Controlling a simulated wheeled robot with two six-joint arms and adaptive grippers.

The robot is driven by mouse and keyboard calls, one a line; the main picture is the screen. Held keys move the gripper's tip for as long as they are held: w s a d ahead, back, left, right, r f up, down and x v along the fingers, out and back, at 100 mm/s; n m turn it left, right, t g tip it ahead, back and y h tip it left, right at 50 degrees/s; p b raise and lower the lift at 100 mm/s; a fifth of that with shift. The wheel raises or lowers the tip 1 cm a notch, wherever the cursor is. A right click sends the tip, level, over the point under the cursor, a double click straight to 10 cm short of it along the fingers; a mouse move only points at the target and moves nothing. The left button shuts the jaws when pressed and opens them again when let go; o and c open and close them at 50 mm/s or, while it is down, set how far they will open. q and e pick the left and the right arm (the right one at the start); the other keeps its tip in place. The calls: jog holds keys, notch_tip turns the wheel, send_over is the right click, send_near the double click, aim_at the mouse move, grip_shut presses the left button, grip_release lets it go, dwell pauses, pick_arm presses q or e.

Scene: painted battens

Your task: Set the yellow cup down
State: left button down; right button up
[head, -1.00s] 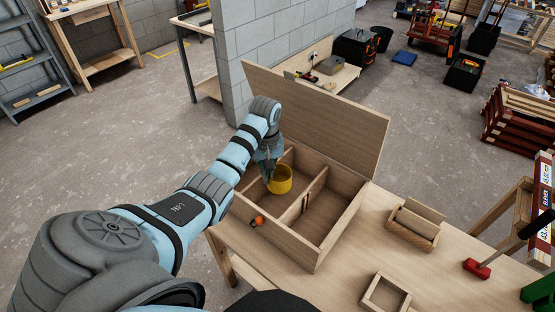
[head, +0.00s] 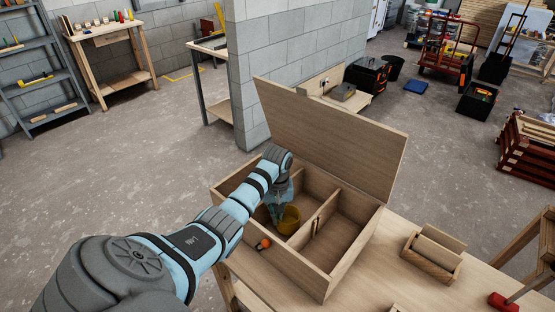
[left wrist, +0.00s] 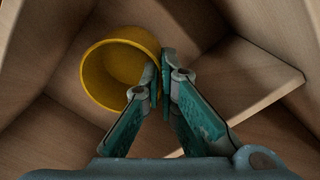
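The yellow cup (head: 289,220) is down inside the left compartment of an open wooden box (head: 283,268). My left gripper (head: 275,212) reaches into that compartment from above. In the left wrist view the gripper (left wrist: 163,82) is shut on the right side of the cup (left wrist: 112,72), with the cup's wall between the fingertips. The cup's open mouth faces that camera. I cannot tell whether its base touches the box floor. My right gripper is not in view.
The box lid (head: 335,135) stands open behind. A divider (head: 318,215) splits the box. A small orange thing (head: 265,243) is at its near left wall. On the bench (head: 375,280) to the right are a small wooden holder (head: 432,258) and a red-headed tool (head: 503,301).

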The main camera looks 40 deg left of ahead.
pick_arm(q)
jog(key=shift+f, duration=0.35)
jog(key=c, duration=1.8)
grip_release()
jog(key=shift+r, duration=0.1)
notch_tip(320, 180, up, 10)
jog(key=shift+f+p, duration=0.2)
jog(key=shift+p, duration=0.6)
notch_tip(320, 180, up, 4)
jog(key=shift+f+p, duration=0.2)
jog(key=shift+p, duration=0.7)
jog(key=shift+f, duration=0.1)
